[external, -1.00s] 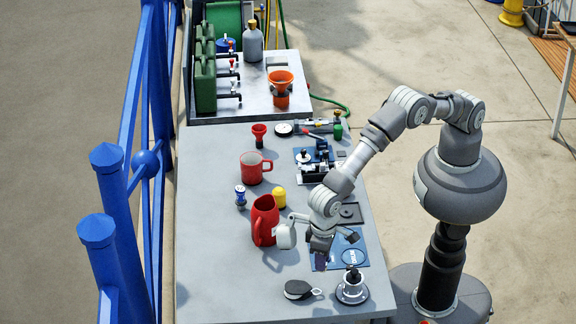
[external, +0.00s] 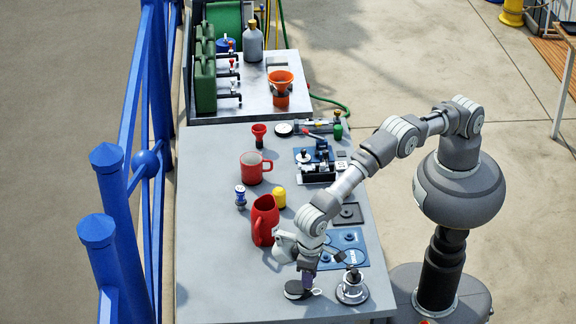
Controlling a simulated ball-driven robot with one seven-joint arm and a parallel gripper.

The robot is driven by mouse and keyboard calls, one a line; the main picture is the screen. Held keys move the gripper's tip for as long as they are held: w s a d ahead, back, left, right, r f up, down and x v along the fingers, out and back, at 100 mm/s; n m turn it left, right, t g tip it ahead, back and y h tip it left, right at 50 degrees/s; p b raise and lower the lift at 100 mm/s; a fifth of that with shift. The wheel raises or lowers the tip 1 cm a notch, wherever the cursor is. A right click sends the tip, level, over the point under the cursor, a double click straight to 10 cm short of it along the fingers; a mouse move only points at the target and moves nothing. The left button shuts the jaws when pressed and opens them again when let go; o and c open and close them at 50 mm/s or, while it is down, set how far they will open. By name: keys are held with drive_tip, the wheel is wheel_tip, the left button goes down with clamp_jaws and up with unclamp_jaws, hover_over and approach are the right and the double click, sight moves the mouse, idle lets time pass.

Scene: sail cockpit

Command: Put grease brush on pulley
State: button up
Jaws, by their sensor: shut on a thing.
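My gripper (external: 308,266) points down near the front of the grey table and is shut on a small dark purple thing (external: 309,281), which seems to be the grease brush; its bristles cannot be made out. The pulley (external: 295,291), a black rounded block with a metal end, lies flat on the table directly below. The held thing is at the right part of the pulley in the picture. I cannot tell whether it touches the pulley or is just above it. My gripper and the held thing hide part of the pulley.
A silver winch-like fitting (external: 352,288) stands close on the right. A blue mat (external: 343,262) lies behind it. The table's left front (external: 225,280) is clear.

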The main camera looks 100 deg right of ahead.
drive_tip(key=o, duration=1)
drive_tip(key=shift+o, duration=0.2)
drive_tip(key=shift+r, duration=0.1)
wheel_tip(320, 180, up, 12)
drive_tip(key=p, duration=0.3)
drive_tip(key=w+d+r+n+t+y, duration=0.1)
drive_tip(key=w+d+r+t, duration=0.1)
drive_tip(key=d+r, duration=0.7)
drive_tip(key=w+d+r+t+y, duration=0.1)
drive_tip(key=w+d+r+t, duration=0.2)
drive_tip(key=r, duration=1)
drive_tip(key=w+d+r+n+t, duration=0.1)
drive_tip(key=d+r+t, duration=0.1)
drive_tip(key=d+r, duration=0.75)
drive_tip(key=s+d+r+n+t, duration=0.1)
drive_tip(key=s+d+r+t, duration=0.1)
drive_tip(key=s+d+r, duration=0.4)
drive_tip(key=s+d+r+t+h, duration=0.1)
drive_tip(key=s+d+r+t, duration=0.2)
drive_tip(key=r, duration=0.9)
drive_tip(key=s+d+r+n+t+h, duration=0.1)
drive_tip(key=s+d+r+t, duration=0.2)
drive_tip(key=s+d+r, duration=0.6)
drive_tip(key=shift+s+d+r+n, duration=0.3)
drive_tip(key=shift+s+d+r, duration=0.05)
drive_tip(key=shift+s+d, duration=0.2)
